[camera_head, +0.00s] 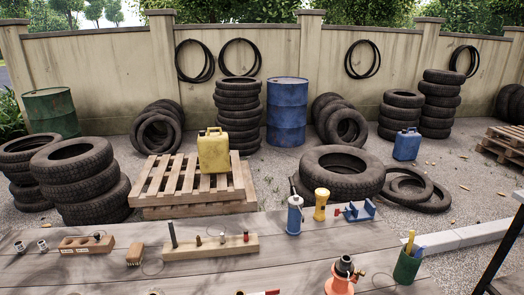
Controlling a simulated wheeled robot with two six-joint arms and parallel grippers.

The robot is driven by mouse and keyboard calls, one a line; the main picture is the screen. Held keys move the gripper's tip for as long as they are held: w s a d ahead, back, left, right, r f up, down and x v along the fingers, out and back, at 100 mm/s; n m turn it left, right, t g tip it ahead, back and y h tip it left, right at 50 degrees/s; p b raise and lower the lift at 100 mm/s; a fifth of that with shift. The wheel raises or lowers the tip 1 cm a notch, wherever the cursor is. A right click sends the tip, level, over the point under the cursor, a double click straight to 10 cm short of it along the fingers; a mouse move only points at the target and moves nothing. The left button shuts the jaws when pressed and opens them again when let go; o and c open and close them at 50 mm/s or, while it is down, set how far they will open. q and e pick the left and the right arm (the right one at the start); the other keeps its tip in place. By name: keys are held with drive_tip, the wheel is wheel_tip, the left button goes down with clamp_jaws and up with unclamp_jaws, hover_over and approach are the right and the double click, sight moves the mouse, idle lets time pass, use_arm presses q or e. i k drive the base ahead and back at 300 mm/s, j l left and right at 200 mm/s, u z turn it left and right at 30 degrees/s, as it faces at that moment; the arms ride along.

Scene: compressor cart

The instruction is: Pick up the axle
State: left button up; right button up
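I cannot tell for sure which thing is the axle. A wooden board (215,251) on the table holds several upright pins. The tallest is a dark rod (173,235) at its left end, and a red-topped pin (246,237) stands at its right end. A wooden block (87,248) with a dark part on top lies to the left. A blue bracket (358,213) with a red piece at its left end sits at the table's back right. Neither of my grippers shows in the head view.
The grey plank table (200,278) fills the front. Tyres, pallets and drums stand behind.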

sight(170, 224)
drive_tip(key=i+j+u, duration=0.25)
drive_tip(key=j, duration=0.25)
drive_tip(key=i+j+u, duration=0.2)
drive_tip(key=i+j, duration=0.25)
drive_tip(key=k+l, duration=0.15)
drive_tip(key=l, duration=0.25)
drive_tip(key=k+l+u, duration=0.1)
drive_tip(key=l, duration=0.25)
